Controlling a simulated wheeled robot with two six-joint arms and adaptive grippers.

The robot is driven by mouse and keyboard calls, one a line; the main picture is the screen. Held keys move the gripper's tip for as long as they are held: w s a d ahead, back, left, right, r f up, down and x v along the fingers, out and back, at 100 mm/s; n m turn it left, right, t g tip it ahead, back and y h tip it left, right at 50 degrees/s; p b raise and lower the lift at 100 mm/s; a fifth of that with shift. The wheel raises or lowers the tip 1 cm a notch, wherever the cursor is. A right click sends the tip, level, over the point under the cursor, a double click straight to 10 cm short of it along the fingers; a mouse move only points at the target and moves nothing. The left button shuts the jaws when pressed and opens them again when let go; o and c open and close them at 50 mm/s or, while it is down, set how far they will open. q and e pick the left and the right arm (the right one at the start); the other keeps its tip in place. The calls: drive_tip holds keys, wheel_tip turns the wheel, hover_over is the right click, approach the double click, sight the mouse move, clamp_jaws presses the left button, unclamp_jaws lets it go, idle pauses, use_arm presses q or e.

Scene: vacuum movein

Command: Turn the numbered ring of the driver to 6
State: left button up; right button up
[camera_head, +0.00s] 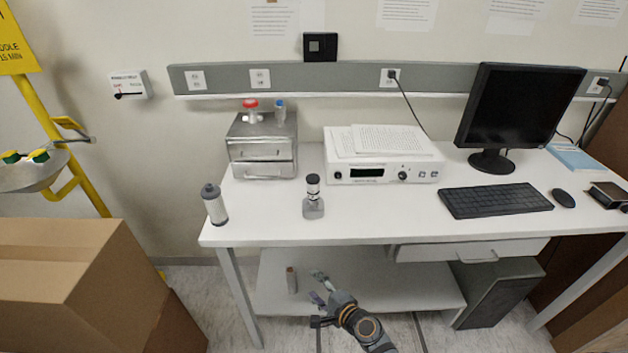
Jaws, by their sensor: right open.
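A small grey upright device (313,197) with a dark and light banded top stands near the front edge of the white table (270,220). It looks like the driver. Any numbers on its ring are too small to read. My right gripper (319,287) is open and empty. In the picture it is below the table's front edge, in front of the lower shelf, and apart from the device. My left gripper is not in view.
A grey cylinder with a dark cap (214,204) stands left of the device. Behind are a drawer box (262,152) and a white instrument (385,170). A keyboard (495,201) and monitor (520,105) are right. Cardboard boxes (60,262) stand left. The tabletop around the device is clear.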

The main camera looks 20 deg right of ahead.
drive_tip(key=w+r+m+t, duration=0.1)
drive_tip(key=r, duration=0.4)
drive_tip(key=w+r+m+t+p, duration=0.1)
drive_tip(key=r+m, duration=0.1)
drive_tip(key=r, duration=0.3)
drive_tip(key=w+r+m+t+p, duration=0.1)
drive_tip(key=r+m, duration=0.1)
drive_tip(key=r, duration=0.3)
drive_tip(key=shift+w+a+r, duration=0.15)
drive_tip(key=shift+w+r, duration=0.05)
drive_tip(key=shift+r, duration=0.05)
drive_tip(key=m+t+h+p, duration=0.2)
drive_tip(key=m+h, duration=0.2)
drive_tip(key=m, duration=0.9)
approach(315, 199)
drive_tip(key=shift+w+a, duration=0.1)
drive_tip(key=shift+w, duration=0.6)
drive_tip(key=w+b, duration=0.1)
drive_tip(key=w, duration=0.9)
drive_tip(key=shift+w+a, duration=0.1)
drive_tip(key=shift+w, duration=0.1)
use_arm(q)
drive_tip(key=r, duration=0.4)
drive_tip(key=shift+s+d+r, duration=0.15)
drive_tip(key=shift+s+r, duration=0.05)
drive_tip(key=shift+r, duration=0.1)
use_arm(e)
drive_tip(key=c, duration=1.2)
